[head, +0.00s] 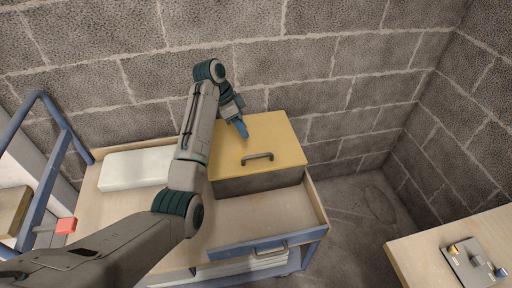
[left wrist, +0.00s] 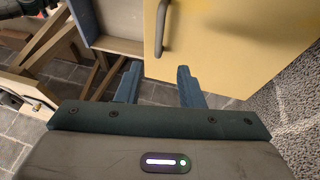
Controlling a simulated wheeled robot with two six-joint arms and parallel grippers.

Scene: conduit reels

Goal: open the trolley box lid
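The trolley box has a yellow lid (head: 275,135) with a dark bar handle (head: 257,157) near its front edge, above a grey-brown front wall (head: 258,183). The lid looks shut in the head view. My left gripper (head: 241,129) is over the lid, behind and left of the handle. In the left wrist view the two blue fingers (left wrist: 157,78) are spread apart with nothing between them. The yellow lid (left wrist: 225,40) and its handle (left wrist: 163,28) show beyond the fingertips. I cannot tell whether a fingertip touches the lid. My right gripper is not in view.
The wooden trolley (head: 112,200) has a blue-fronted, open compartment (head: 250,246) before the box. A white block (head: 137,168) lies left of it, partly behind my left arm. Block walls (head: 330,60) stand behind and right. A table (head: 425,252) with a small fixture (head: 470,262) is at lower right.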

